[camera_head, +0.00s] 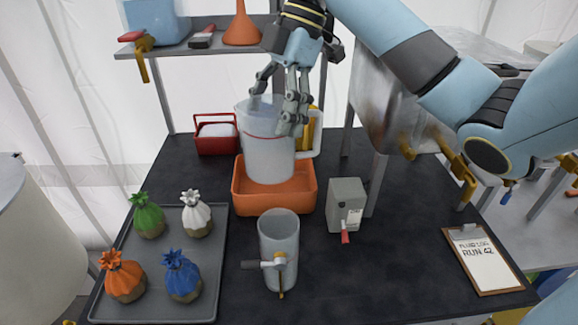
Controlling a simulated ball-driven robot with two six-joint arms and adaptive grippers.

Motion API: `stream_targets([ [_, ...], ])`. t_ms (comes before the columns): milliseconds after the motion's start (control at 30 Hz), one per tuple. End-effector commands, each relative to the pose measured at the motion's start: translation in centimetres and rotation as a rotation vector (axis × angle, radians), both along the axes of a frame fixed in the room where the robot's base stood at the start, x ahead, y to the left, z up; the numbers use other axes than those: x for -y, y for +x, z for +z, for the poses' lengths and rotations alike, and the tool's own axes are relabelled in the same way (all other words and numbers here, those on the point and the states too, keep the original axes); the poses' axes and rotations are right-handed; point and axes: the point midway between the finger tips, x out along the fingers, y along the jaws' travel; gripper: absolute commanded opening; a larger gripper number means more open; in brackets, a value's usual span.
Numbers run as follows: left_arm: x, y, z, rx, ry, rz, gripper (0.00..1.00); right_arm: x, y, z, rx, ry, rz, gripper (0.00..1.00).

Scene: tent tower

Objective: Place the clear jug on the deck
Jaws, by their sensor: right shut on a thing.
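The clear jug (268,158) is a tall translucent vessel with a red line near its rim and a handle on its right side. It is upright in or just above the orange tray (272,203); I cannot tell whether its base touches the tray. My right gripper (277,100) comes down from above and is shut on the clear jug at its rim. Its fingers hide part of the jug's opening. The dark deck (350,275) spreads around the tray. My left gripper is not in view.
A clear cylinder with a valve (279,238) stands in front of the tray, with a grey box (346,205) to its right. A grey tray (215,290) holds several tied sacks. A red caddy (216,147) is behind left. A clipboard (482,258) lies right; front-right deck is clear.

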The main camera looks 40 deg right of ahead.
Motion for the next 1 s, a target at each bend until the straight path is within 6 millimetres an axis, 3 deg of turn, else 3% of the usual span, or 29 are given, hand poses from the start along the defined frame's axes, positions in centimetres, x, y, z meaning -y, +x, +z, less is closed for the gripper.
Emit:
stream_targets([
  [33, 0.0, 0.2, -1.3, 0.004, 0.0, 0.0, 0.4, 0.0, 0.0, -1.7, -0.003, -0.001, 0.0, 0.31],
  [100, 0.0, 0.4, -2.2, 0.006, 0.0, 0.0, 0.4, 0.0, 0.0, -3.0, -0.005, -0.003, 0.002, 0.31],
  [433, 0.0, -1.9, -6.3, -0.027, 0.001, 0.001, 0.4, 0.0, -0.1, -8.8, -0.013, -0.014, 0.001, 0.31],
  [800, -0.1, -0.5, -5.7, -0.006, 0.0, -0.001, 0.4, -0.1, -0.2, -14.6, -0.017, -0.014, 0.001, 0.31],
  [1000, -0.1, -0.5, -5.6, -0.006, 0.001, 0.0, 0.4, -0.1, -0.2, -16.4, -0.016, -0.015, 0.002, 0.31],
])
